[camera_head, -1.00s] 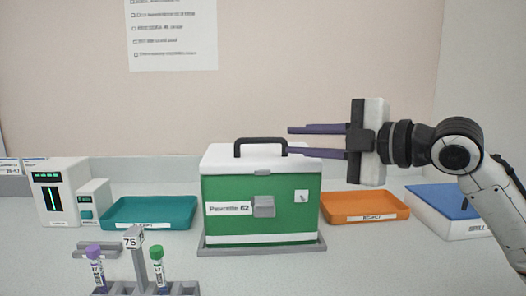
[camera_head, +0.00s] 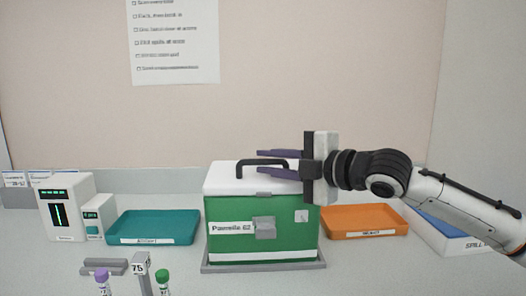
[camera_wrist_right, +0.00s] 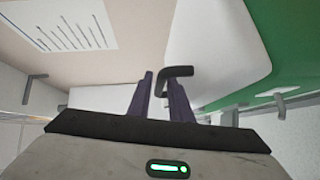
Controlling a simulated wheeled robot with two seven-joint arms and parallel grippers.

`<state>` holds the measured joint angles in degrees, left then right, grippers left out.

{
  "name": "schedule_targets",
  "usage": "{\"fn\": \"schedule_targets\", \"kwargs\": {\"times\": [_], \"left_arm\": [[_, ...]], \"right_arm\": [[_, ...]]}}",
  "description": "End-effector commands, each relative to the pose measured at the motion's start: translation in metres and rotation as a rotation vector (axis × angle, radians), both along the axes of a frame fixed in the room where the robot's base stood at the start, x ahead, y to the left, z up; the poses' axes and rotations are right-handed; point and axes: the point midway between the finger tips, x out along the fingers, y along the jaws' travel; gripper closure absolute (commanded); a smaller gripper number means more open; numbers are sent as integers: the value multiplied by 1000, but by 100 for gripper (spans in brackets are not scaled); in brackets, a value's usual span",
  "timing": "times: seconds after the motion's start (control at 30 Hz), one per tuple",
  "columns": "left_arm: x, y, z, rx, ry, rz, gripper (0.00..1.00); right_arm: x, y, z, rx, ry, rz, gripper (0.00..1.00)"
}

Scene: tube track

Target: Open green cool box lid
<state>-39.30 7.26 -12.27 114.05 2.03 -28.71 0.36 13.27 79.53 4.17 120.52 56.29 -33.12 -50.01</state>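The green cool box (camera_head: 285,238) stands on a grey tray, its white lid (camera_head: 225,180) closed. A dark handle (camera_head: 262,162) arches over the lid, and a grey latch (camera_head: 264,228) is on the front. My right gripper (camera_head: 262,163) reaches in from the right at handle height, its purple fingers one above the other in the head view. In the right wrist view, the handle (camera_wrist_right: 178,72) appears at or between the fingertips (camera_wrist_right: 160,80), with a gap still visible between the fingers. Contact cannot be told. My left gripper is not in view.
A teal tray (camera_head: 115,237) lies left of the box, an orange tray (camera_head: 400,232) right of it. A white device (camera_head: 68,220) stands far left. A tube rack (camera_head: 141,262) with purple- and green-capped tubes is in front. A blue-topped box (camera_head: 440,230) lies partly behind my right arm.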

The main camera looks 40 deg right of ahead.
Motion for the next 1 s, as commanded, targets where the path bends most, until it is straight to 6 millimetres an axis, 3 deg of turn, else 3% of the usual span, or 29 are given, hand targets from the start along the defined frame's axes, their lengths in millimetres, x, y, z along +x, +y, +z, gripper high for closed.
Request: {"fn": "schedule_targets", "kwargs": {"times": [0.2, 0.6, 0.73, 1.0], "left_arm": [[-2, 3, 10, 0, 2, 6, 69], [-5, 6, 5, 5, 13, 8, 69], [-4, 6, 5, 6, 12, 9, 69], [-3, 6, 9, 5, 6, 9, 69]], "right_arm": [[10, 6, 2, -2, -2, 6, 81], [14, 9, -2, -6, 0, 9, 81], [13, 9, -2, -6, 0, 9, 100], [13, 9, -1, -6, 3, 9, 100]]}}
